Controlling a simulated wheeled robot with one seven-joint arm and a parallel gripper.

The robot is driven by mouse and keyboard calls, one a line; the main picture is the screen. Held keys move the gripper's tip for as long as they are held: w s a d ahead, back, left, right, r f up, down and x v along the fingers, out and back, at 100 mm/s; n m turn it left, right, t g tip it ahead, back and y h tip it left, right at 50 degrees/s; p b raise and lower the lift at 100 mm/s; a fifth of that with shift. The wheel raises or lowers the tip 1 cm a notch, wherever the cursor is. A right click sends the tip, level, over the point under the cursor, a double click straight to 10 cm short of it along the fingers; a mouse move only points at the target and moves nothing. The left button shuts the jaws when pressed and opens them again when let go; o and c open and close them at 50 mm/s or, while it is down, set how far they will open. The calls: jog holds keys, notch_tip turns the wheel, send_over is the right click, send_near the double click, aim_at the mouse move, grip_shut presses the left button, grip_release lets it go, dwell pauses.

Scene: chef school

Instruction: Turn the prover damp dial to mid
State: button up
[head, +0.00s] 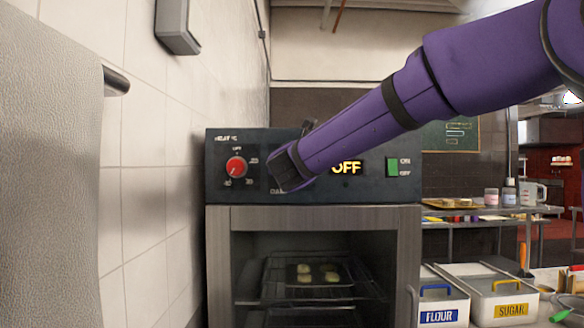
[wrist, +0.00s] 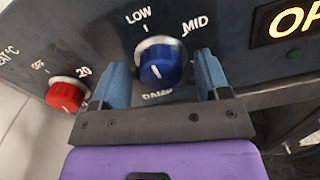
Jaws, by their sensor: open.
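The blue damp dial (wrist: 161,63) shows in the wrist view on the dark prover panel (wrist: 225,35). LOW is printed above it, MID at its upper right and DAMP below. A small pale mark on its face sits low, toward the DAMP label. My gripper (wrist: 161,68) is open, with one blue finger on each side of the dial. I cannot tell whether either finger touches it. In the head view my purple arm reaches the panel (head: 220,150) from the upper right and hides the damp dial.
A red heat dial (head: 236,167) sits left of the damp dial. Right of it are a lit OFF display (head: 347,167) and a green switch (head: 392,167). The prover cabinet (head: 325,218) below holds a tray of dough. A tiled wall stands close on the left.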

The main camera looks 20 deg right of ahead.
jog(key=shift+w+d, duration=0.15)
jog(key=shift+w, duration=0.25)
jog(key=c, duration=0.7)
jog(key=m, duration=0.5)
jog(key=shift+m, duration=0.3)
jog(key=m, duration=0.6)
jog(key=shift+d+f, duration=0.1)
